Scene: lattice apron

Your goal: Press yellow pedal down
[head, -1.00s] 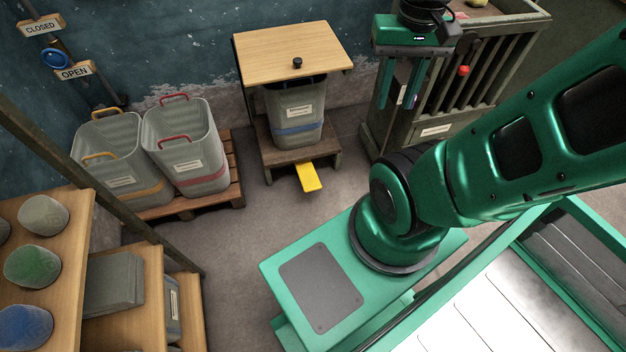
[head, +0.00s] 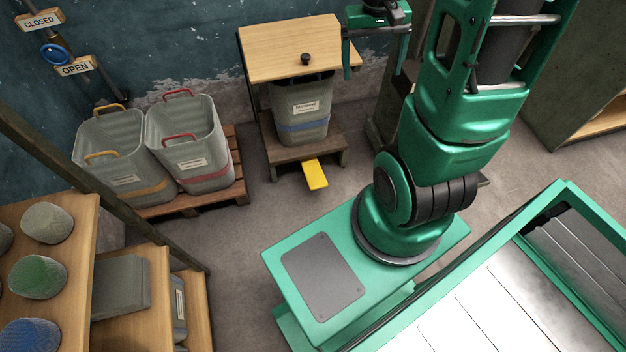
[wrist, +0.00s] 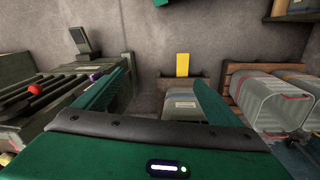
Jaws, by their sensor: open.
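The yellow pedal (head: 315,174) sticks out low at the front of a wooden stand (head: 334,146). It also shows in the wrist view (wrist: 183,64), beyond and between my fingers. A grey bin with a blue band (head: 302,112) stands in the stand, beneath a wooden lid (head: 290,45) with a black knob (head: 306,59). The lid looks closed. My gripper (head: 375,75) is open and empty, high beside the lid's right edge and well apart from the pedal. Part of its right finger is hard to make out in the head view.
Two grey bins (head: 187,136) stand on a wooden pallet (head: 240,185) left of the stand. A slatted rack (wrist: 45,95) with a red knob (wrist: 35,89) shows at left in the wrist view. Wooden shelves (head: 150,260) fill the lower left. The floor before the pedal is clear.

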